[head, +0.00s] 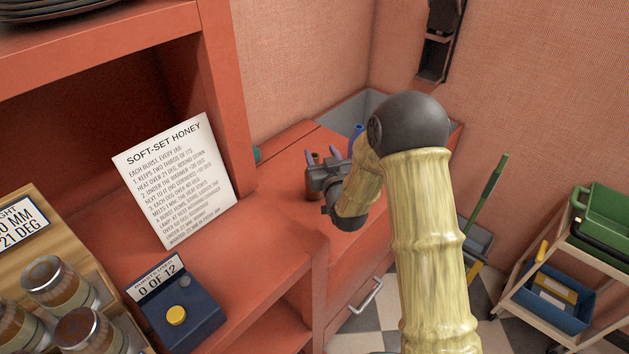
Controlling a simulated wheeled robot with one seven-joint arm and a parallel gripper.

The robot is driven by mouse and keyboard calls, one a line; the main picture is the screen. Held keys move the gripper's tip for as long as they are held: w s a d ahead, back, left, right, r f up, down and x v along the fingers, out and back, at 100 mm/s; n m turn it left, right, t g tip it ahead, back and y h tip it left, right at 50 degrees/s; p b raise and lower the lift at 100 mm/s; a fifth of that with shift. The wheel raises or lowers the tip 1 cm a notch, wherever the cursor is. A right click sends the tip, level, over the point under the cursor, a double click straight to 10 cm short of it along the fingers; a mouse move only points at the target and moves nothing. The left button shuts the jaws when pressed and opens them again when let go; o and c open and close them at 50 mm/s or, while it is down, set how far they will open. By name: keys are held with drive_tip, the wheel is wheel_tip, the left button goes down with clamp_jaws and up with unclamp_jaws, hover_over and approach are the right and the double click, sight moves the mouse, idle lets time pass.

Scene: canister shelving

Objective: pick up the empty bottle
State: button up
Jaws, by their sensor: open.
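My gripper (323,160) is at the end of my arm, over the red counter (285,215) near its back right part. Its two fingertips stand apart, pointing away from the camera. A small brown object (312,184) shows beside the gripper's left side, mostly hidden by it; I cannot tell whether it is the empty bottle. A blue object (357,131) shows just beyond the gripper, partly hidden by my arm, at the grey basin. No clearly empty bottle can be made out.
A SOFT-SET HONEY sign (178,180) leans against the shelf. A dark blue counter box (176,305) reads "0 OF 12" and has a yellow button. Several lidded jars (58,285) stand at lower left. A grey basin (340,108) is behind, and a cart (565,262) at right.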

sight(316, 161)
drive_tip(key=shift+w+a+f+p, duration=0.15)
drive_tip(key=shift+w+f, duration=0.1)
drive_tip(key=shift+f, duration=0.85)
drive_tip(key=shift+w+f+p, duration=0.1)
drive_tip(key=shift+w+f, duration=0.2)
drive_tip(key=shift+f, duration=0.85)
drive_tip(key=shift+w+a+f+p, duration=0.15)
drive_tip(key=shift+w+f, duration=0.1)
drive_tip(key=shift+f, duration=0.85)
drive_tip(key=shift+p+x, duration=0.65)
drive_tip(key=shift+x, duration=2.25)
drive_tip(key=shift+c, duration=0.3)
clamp_jaws()
